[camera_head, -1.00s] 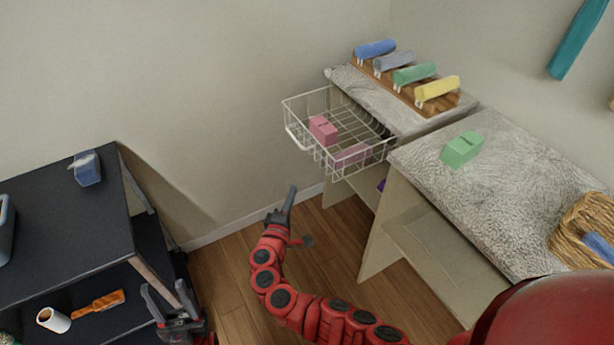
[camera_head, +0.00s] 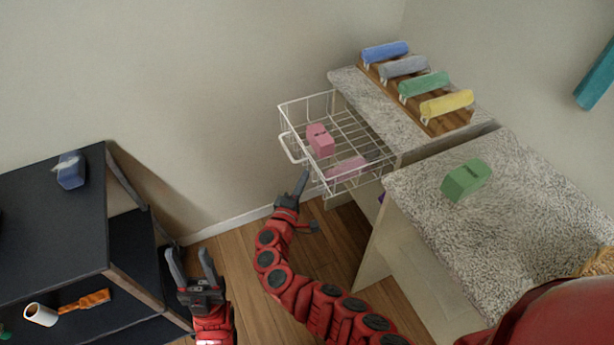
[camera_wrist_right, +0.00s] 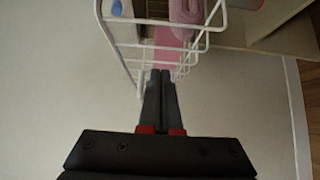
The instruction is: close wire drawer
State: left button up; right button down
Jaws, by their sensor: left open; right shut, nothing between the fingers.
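The white wire drawer (camera_head: 336,106) is pulled out from the shelf unit below the stone-look top in the head view. Two pink folded towels, one upright (camera_head: 320,140) and one lying flat (camera_head: 347,168), are inside it. Its front handle (camera_head: 291,149) faces left. My right gripper (camera_head: 304,178) is shut and empty, just below and in front of the drawer. In the right wrist view its shut fingertips (camera_wrist_right: 161,74) point at the wire basket (camera_wrist_right: 208,32); I cannot tell whether they touch. My left gripper (camera_head: 190,262) is open and empty, beside the dark shelf.
A dark shelf (camera_head: 60,225) stands at left with a blue packet, a white roll and an orange brush. Rolled towels lie on a wooden rack (camera_head: 440,122) above the drawer. A green block (camera_head: 466,180) sits on the nearer counter (camera_head: 500,225).

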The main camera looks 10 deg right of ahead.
aim_at(347, 165)
jog(key=shift+w, duration=0.1)
jog(key=shift+w+f, duration=0.1)
jog(key=shift+f, duration=0.05)
jog(key=w+d+b, duration=0.1)
jog(key=d, duration=0.3)
jog(key=w+d+b, duration=0.1)
jog(key=d, duration=0.3)
jog(key=w+d+b, duration=0.1)
jog(key=w+d, duration=0.1)
jog(key=d, duration=0.3)
jog(key=shift+w+d, duration=0.1)
jog(key=shift+d, duration=0.1)
